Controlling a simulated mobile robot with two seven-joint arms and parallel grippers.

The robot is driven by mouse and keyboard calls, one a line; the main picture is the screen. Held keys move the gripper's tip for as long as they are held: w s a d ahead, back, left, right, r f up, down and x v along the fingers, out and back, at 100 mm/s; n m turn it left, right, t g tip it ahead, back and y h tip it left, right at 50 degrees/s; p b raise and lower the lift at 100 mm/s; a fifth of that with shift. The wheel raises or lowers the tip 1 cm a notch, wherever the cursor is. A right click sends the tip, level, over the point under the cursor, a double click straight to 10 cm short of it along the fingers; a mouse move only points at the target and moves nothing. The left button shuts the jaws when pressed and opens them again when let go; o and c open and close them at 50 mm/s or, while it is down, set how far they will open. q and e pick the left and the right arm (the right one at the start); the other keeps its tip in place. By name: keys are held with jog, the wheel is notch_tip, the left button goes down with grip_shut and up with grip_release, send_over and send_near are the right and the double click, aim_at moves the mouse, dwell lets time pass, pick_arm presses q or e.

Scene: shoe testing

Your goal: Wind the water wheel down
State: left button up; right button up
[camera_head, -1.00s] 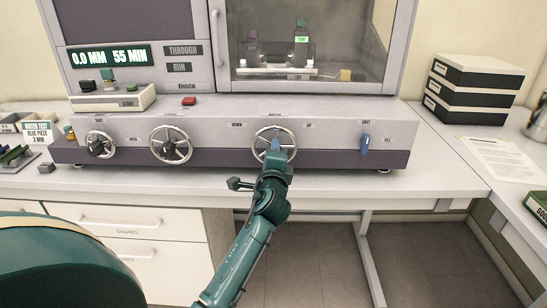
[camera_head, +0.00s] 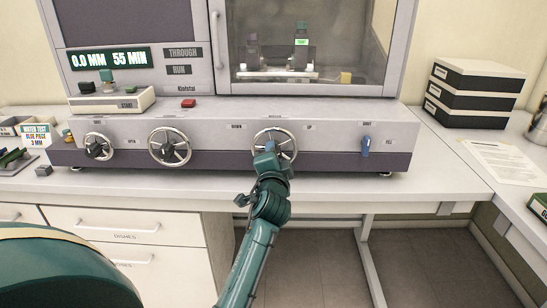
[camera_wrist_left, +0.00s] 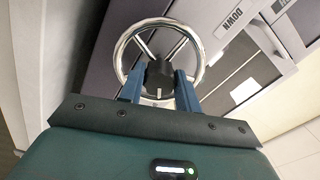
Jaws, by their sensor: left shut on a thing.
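The water wheel (camera_head: 289,136) is a silver spoked handwheel on the console front, between the DOWN label (camera_head: 236,127) and the UP label (camera_head: 310,127). It fills the upper middle of the left wrist view (camera_wrist_left: 204,58), with a black hub (camera_wrist_left: 157,80) marked by a white line. My left gripper (camera_head: 266,155) is at this wheel. In the left wrist view its two blue fingers (camera_wrist_left: 159,85) are shut on the hub, one on each side. The hand covers the wheel's lower part in the head view. My right gripper is out of view.
Two similar wheels (camera_head: 170,146) (camera_head: 98,146) sit further left, and a blue switch (camera_head: 366,146) sits to the right. Above is a glass-fronted chamber (camera_head: 350,40) with a green-labelled item (camera_head: 302,42). Black-and-white boxes (camera_head: 470,92) stand on the right bench. The floor space below is clear.

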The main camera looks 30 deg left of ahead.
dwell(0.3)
pick_arm(q)
jog(key=o, duration=1)
